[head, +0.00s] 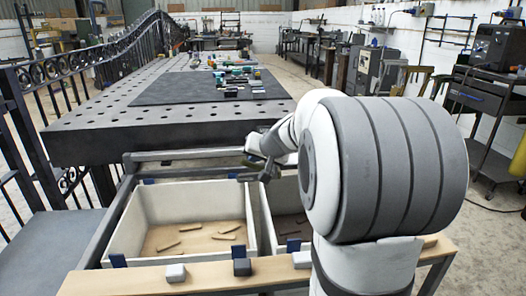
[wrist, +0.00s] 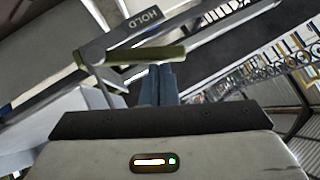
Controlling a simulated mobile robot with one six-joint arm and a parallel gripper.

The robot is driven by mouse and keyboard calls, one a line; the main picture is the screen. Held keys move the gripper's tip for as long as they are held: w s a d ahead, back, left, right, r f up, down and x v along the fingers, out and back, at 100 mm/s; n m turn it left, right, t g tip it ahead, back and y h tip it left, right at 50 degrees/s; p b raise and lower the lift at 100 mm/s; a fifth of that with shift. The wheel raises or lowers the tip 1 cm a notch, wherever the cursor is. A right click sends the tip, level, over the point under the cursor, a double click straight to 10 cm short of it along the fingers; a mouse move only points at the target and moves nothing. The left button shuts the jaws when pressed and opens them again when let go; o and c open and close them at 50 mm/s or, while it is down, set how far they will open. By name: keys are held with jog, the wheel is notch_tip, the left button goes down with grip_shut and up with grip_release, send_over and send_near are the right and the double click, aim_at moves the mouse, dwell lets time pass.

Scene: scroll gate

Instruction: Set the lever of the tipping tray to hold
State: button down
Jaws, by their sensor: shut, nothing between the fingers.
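In the wrist view an olive-green lever bar (wrist: 135,55) lies across the picture, with a thin grey rod running down from its left end. A grey rail beyond it carries the word HOLD (wrist: 145,20). My gripper (wrist: 160,68) is shut and empty, its blue-grey fingertips just below the right half of the bar. I cannot tell whether they touch it. In the head view my gripper (head: 264,168) is over the back rail near the gap between two bins, partly hidden by my arm. The lever's setting is not clear, and the tipping tray is hard to make out.
A pale bin (head: 122,232) with several brown pieces stands at front left; a second bin is mostly behind my arm. A wooden ledge (head: 210,274) with small blocks runs in front. A perforated table (head: 90,148) stands behind, a metal railing (head: 75,75) at left.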

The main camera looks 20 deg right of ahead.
aim_at(248, 166)
jog(key=shift+w+a+f+n+g+h+p, duration=0.15)
jog(key=shift+a+f+n+g+h+p, duration=0.1)
jog(key=shift+a+f+h, duration=0.35)
jog(key=shift+w+a+f+n+g+h+p, duration=0.15)
jog(key=shift+a+f+n+h, duration=0.15)
jog(key=shift+f, duration=0.45)
jog(key=shift+s, duration=0.1)
jog(key=shift+a+f, duration=0.1)
jog(key=shift+f, duration=0.1)
jog(key=s+a+r+p, duration=0.2)
jog(key=s+r+p, duration=0.3)
jog(key=r, duration=0.6)
jog(key=shift+s+r+p, duration=0.25)
jog(key=shift+s+p, duration=0.15)
jog(key=shift+s, duration=0.5)
jog(key=shift+r, duration=0.1)
